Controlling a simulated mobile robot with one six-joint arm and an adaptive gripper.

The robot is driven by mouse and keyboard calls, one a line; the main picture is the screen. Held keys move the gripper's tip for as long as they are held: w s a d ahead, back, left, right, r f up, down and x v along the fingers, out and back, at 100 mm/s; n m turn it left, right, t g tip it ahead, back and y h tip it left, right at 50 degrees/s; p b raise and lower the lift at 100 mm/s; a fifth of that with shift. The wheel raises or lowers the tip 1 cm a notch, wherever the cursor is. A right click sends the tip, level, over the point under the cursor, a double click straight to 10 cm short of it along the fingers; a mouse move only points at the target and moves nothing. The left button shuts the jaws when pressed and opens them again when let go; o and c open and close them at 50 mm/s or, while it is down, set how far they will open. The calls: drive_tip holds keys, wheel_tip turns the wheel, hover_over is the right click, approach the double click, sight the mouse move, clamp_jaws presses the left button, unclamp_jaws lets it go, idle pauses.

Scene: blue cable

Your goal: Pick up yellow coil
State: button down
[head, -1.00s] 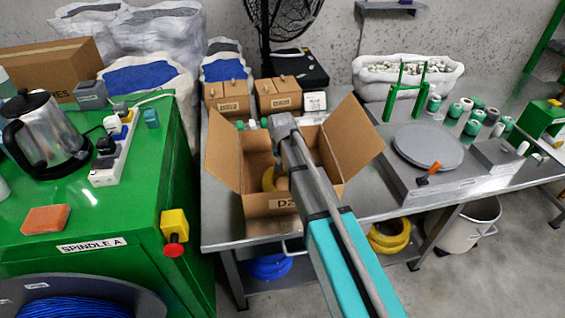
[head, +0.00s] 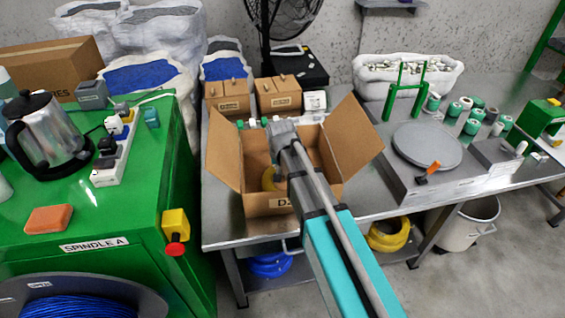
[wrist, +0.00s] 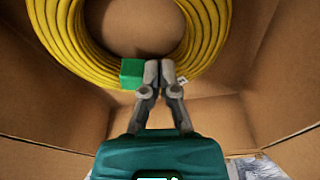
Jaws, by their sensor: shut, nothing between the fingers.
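A green tag or clip (wrist: 132,73) sits on the coil's near edge. My gripper (wrist: 160,68) is inside the box with its fingertips together at the near edge of the coil, just right of the green piece. The fingers hold nothing. I cannot tell whether the tips touch the coil.
The box walls and flaps stand close around my gripper. Another yellow coil (head: 388,235) and a blue coil (head: 270,265) lie below the table. A turntable scale (head: 427,146) stands right of the box, a green spindle cabinet (head: 100,215) left.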

drive_tip(key=s, duration=0.7)
drive_tip(key=shift+d, duration=0.1)
